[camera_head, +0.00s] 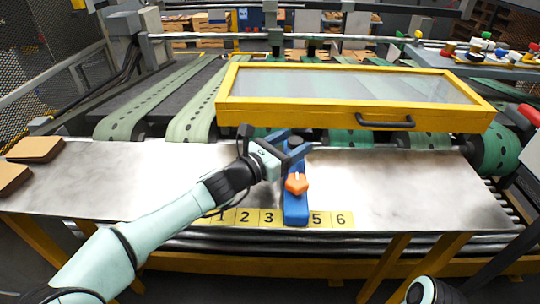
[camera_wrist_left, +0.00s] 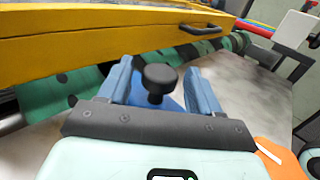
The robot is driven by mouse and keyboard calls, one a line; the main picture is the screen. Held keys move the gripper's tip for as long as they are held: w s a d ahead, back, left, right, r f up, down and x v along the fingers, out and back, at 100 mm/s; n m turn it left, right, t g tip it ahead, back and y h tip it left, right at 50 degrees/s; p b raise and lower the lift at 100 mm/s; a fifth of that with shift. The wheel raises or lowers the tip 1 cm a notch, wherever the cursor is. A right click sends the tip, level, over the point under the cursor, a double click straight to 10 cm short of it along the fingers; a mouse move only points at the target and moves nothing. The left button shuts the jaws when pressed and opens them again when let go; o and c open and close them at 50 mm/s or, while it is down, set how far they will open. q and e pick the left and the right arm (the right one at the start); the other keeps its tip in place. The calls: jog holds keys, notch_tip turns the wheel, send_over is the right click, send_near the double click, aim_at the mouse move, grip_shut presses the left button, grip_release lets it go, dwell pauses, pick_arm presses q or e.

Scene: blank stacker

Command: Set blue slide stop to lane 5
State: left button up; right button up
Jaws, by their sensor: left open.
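The blue slide stop (camera_head: 295,208) lies across the metal table, its near end over lane 4, between the yellow labels 3 and 5. An orange knob (camera_head: 296,184) sits on its near part. A black round knob (camera_wrist_left: 160,79) stands on its far part. My left gripper (camera_head: 291,150) is over that far part. In the left wrist view its two blue fingers (camera_wrist_left: 160,92) are open, one on each side of the black knob, with gaps visible. The lane 5 label (camera_head: 318,219) shows just right of the stop. My right gripper is not in view.
A yellow-framed clear guard (camera_head: 350,85) with a black handle (camera_head: 386,122) stands just behind the stop. Green belts (camera_head: 195,115) run behind the table (camera_head: 400,185). Brown blanks (camera_head: 34,149) lie at the far left. The table right of the stop is clear.

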pick_arm(q)
jog(key=b+v, duration=0.1)
jog(key=v, duration=1)
jog(key=shift+s+a+r, duration=0.1)
jog(key=shift+s+a, duration=0.1)
jog(key=shift+s, duration=0.05)
